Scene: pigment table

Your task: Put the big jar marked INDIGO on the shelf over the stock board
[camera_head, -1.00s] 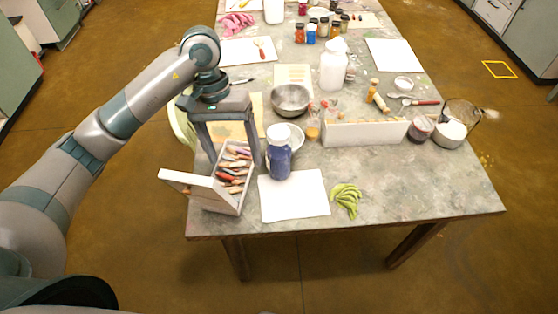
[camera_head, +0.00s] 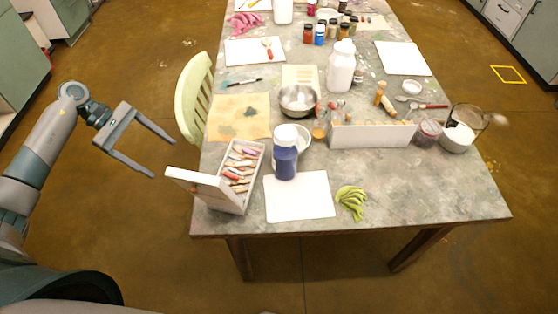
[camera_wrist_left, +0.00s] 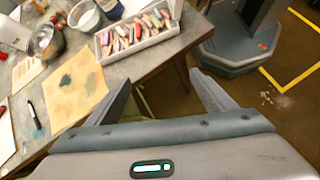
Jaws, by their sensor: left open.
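A big jar with a dark blue body and white lid (camera_head: 285,160) stands upright on the table, at the back edge of a white sheet or board (camera_head: 298,197). Its marking is too small to read. A blue piece of it seems to show at the top of the left wrist view (camera_wrist_left: 111,9). My left gripper (camera_head: 164,162) is open and empty, off the table's left side and apart from the jar. In the left wrist view both fingers (camera_wrist_left: 162,80) are spread with nothing between them. My right gripper is not in view. I cannot pick out the shelf for certain.
An open box of pastels (camera_head: 238,178) stands left of the jar, its lid sticking out left. A chair (camera_head: 195,95) stands at the left edge.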

